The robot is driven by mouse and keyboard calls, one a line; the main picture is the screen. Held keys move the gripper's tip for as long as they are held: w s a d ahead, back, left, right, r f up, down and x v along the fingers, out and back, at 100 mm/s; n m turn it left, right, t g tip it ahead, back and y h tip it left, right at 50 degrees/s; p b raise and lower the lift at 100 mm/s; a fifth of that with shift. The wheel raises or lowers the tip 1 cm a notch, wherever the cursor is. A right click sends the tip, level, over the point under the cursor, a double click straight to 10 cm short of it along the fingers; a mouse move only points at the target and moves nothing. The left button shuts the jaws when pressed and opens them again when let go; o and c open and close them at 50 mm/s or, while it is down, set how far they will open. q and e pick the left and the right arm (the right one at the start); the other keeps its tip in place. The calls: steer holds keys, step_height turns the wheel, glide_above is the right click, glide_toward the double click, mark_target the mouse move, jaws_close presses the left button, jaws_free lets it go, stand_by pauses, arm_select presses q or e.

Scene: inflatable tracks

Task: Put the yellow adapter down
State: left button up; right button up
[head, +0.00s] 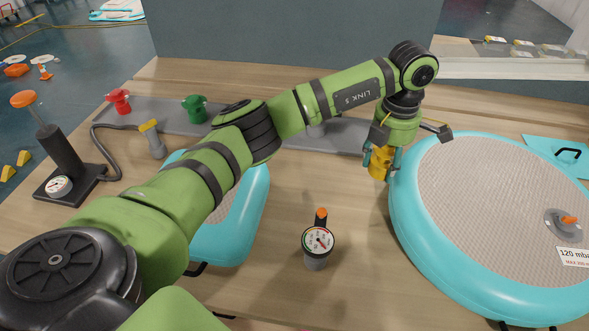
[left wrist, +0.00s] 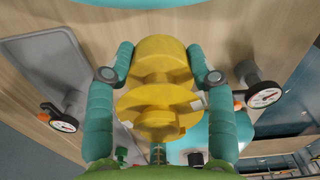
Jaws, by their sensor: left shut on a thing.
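The yellow adapter (head: 380,164) is held between the teal fingers of my left gripper (head: 381,170). In the left wrist view the same yellow adapter (left wrist: 160,62) fills the middle, with a finger of my left gripper (left wrist: 161,62) against each side. My left gripper points down over the wooden table, just left of the round inflatable's rim. The gap between adapter and table is hard to judge. My right gripper is not in view.
A grey tray (head: 346,138) with a red adapter (head: 119,101) and a green adapter (head: 194,109) lies at the back. A gauge (head: 318,241) stands front centre. Teal inflatables (head: 405,215) (head: 251,215) flank bare table. A pump (head: 62,150) stands left.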

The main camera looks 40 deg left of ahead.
arm_select(q)
steer(key=p, duration=0.4)
glide_above(324, 194)
steer(key=f, duration=0.4)
steer(key=d+f, duration=0.1)
steer(key=f, duration=0.1)
steer(key=shift+w+f, duration=0.1)
steer(key=shift+f, duration=0.05)
steer(key=shift+a+f, duration=0.25)
steer(key=shift+a, duration=0.1)
steer(key=shift+s+a+f+p, duration=0.1)
steer(key=shift+s+f+p, duration=0.1)
steer(key=shift+p, duration=0.1)
step_height(324, 194, down, 3)
steer(key=shift+f+p, duration=0.15)
steer(key=shift+p, duration=0.55)
steer(key=shift+f, duration=0.35)
